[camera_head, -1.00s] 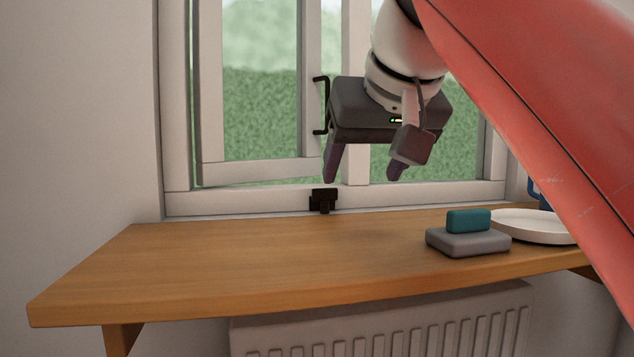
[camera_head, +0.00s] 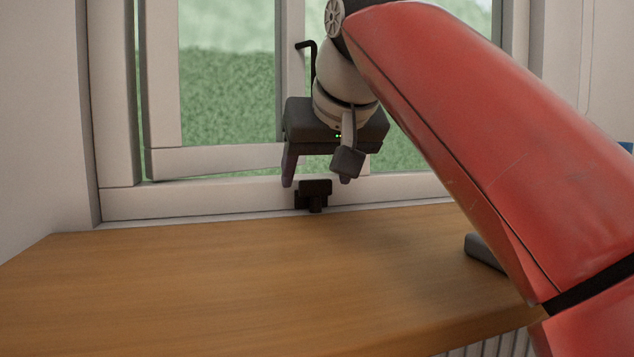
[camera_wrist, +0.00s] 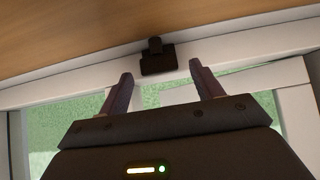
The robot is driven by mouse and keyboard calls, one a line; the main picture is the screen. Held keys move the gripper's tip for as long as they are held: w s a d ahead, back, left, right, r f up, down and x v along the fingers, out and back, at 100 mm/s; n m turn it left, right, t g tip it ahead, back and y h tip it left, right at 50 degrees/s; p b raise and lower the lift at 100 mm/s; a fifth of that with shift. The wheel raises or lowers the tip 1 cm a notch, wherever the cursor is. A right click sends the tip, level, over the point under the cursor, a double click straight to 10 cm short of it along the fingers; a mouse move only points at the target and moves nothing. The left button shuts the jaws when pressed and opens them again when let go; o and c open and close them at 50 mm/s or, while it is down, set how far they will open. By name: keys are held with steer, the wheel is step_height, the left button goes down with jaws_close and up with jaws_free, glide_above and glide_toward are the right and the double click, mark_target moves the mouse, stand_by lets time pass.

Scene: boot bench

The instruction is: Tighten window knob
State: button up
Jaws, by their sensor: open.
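The black window knob (camera_head: 314,195) sits on the white lower window frame (camera_head: 240,196), just above the wooden sill. It also shows in the wrist view (camera_wrist: 157,60), at the top centre. My gripper (camera_head: 316,180) is open and empty, pointing down in front of the window, with its fingertips just above the knob's level in the head view. In the wrist view my gripper's fingers (camera_wrist: 161,69) appear on either side of the knob's lower part. I see no contact, and the gap in depth is hard to judge.
The window sash (camera_head: 215,160) appears slightly ajar, with a black handle (camera_head: 309,58) behind my wrist. The wooden bench top (camera_head: 200,285) is clear at left and centre. A grey block (camera_head: 484,251) lies at right, partly hidden by my red arm.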

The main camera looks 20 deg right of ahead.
steer(key=shift+w+f, duration=0.45)
steer(key=c, duration=1)
steer(key=shift+m+h, duration=0.6)
steer(key=shift+m, duration=0.2)
steer(key=o, duration=1)
steer(key=p+v, duration=0.2)
steer(key=v, duration=0.5)
steer(key=shift+s+r, duration=0.3)
